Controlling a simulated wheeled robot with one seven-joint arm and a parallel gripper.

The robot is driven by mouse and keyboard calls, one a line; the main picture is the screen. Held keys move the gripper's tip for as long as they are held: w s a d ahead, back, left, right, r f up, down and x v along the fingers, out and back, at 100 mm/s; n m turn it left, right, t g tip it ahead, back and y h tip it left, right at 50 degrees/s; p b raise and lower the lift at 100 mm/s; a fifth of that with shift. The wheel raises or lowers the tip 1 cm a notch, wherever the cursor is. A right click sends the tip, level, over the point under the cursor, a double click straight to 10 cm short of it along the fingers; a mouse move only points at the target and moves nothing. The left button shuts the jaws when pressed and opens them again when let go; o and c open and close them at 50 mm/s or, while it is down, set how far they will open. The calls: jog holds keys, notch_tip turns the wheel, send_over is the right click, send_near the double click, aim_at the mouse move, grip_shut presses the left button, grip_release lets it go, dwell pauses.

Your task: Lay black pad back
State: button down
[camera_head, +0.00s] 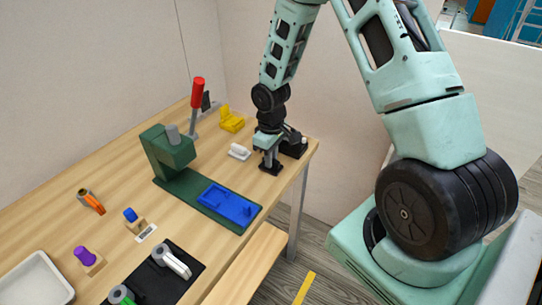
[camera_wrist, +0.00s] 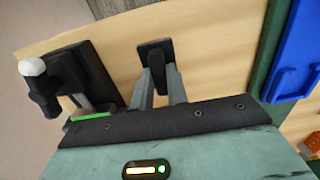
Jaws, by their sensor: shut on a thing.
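The black pad (camera_head: 271,169) is a small dark rectangular plate at the right end of the wooden table (camera_head: 225,160). In the wrist view the black pad (camera_wrist: 154,52) sits at the fingertips, with light wood behind it. My gripper (camera_head: 268,160) points down over the table and is shut on the pad. Its two grey fingers also show in the wrist view (camera_wrist: 160,76). I cannot tell whether the pad touches the table top or hangs just above it.
A black fixture with a white knob (camera_wrist: 33,67) stands close beside my gripper. A green press (camera_head: 170,155) with a blue tray (camera_head: 228,205) is to the left. A white part (camera_head: 239,152) and a yellow holder (camera_head: 231,119) lie nearby. The table edge is close.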

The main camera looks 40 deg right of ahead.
jog(key=shift+f, duration=0.15)
jog(key=c, duration=1.4)
grip_release()
notch_tip(320, 180, up, 12)
jog(key=s+a+r+n, duration=0.1)
jog(key=s+a+r, duration=0.2)
jog(key=s+a, duration=0.35)
jog(key=s+a+r+n, duration=0.1)
jog(key=s+a+r, duration=0.2)
jog(key=a, duration=0.7)
jog(key=shift+n+y, duration=0.3)
jog(key=shift+n, duration=0.6)
jog(key=s+a, duration=0.2)
jog(key=s, duration=0.3)
jog(key=s+a+r, duration=0.1)
jog(key=s+a, duration=0.2)
jog(key=s, duration=0.2)
jog(key=s+a, duration=0.3)
jog(key=s, duration=0.1)
jog(key=shift+s+r+b, duration=0.4)
